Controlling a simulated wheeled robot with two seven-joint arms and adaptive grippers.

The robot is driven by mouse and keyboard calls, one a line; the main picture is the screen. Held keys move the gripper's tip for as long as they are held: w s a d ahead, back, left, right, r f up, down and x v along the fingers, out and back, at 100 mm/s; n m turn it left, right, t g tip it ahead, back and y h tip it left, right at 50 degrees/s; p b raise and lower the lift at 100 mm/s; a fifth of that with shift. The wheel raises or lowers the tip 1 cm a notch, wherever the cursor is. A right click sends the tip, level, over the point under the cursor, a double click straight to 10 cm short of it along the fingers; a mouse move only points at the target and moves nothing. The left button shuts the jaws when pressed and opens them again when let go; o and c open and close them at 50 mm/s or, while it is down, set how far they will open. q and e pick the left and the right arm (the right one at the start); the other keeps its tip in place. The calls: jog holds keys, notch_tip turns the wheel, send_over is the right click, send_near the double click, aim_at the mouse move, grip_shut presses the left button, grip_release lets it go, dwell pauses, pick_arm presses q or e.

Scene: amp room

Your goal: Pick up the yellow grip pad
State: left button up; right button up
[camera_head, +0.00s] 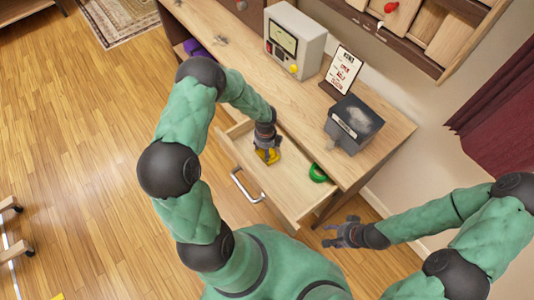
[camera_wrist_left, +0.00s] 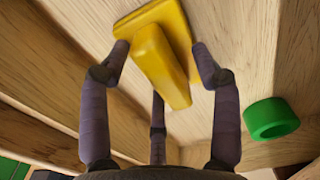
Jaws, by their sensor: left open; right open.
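The yellow grip pad (camera_wrist_left: 162,60) is a flat plate with a raised bar, lying on the floor of an open wooden drawer (camera_head: 291,192). In the head view the pad (camera_head: 272,156) shows under my left gripper (camera_head: 267,150), partly hidden by it. In the left wrist view my left gripper (camera_wrist_left: 165,75) is open, its fingers spread around the pad's bar, with gaps on both sides. My right gripper (camera_head: 332,235) is open and empty, over the floor to the right of the drawer.
A green ring-like object (camera_head: 318,173) lies in the drawer's right corner; it also shows in the left wrist view (camera_wrist_left: 271,119). On the desk (camera_head: 240,55) stand a beige device (camera_head: 296,40), a small sign (camera_head: 341,73) and a dark grey box (camera_head: 354,122). The drawer walls are close around my left gripper.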

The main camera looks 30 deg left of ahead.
pick_arm(q)
grip_shut()
jog(key=shift+r, duration=0.1)
notch_tip(320, 180, up, 10)
jog(key=p, duration=0.3)
jog(key=shift+p, duration=0.35)
